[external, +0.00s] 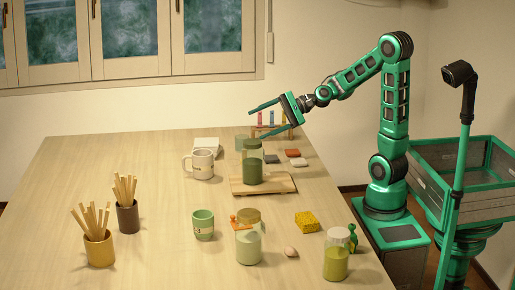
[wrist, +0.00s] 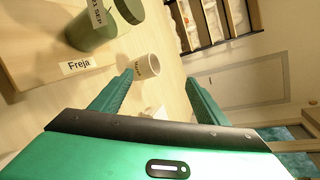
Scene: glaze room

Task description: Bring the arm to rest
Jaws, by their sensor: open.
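My green gripper (external: 256,124) is raised above the far right part of the table, its two fingers spread apart with nothing between them. In the wrist view my gripper (wrist: 159,77) also shows open and empty. My arm is bent, reaching left from its base at the table's right side. Below the gripper, a green jar (external: 252,168) stands on a wooden board (external: 286,184). The jar (wrist: 92,32) and the board (wrist: 28,62), with a label reading "Freja", show at the upper left of the wrist view. The gripper touches neither.
A pale mug (external: 200,165), a green cup (external: 203,226), two jars (external: 248,247) (external: 336,262), a yellow sponge (external: 307,222) and two pots of sticks (external: 98,250) (external: 127,217) stand on the table. A small rack (external: 272,130) is behind the gripper.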

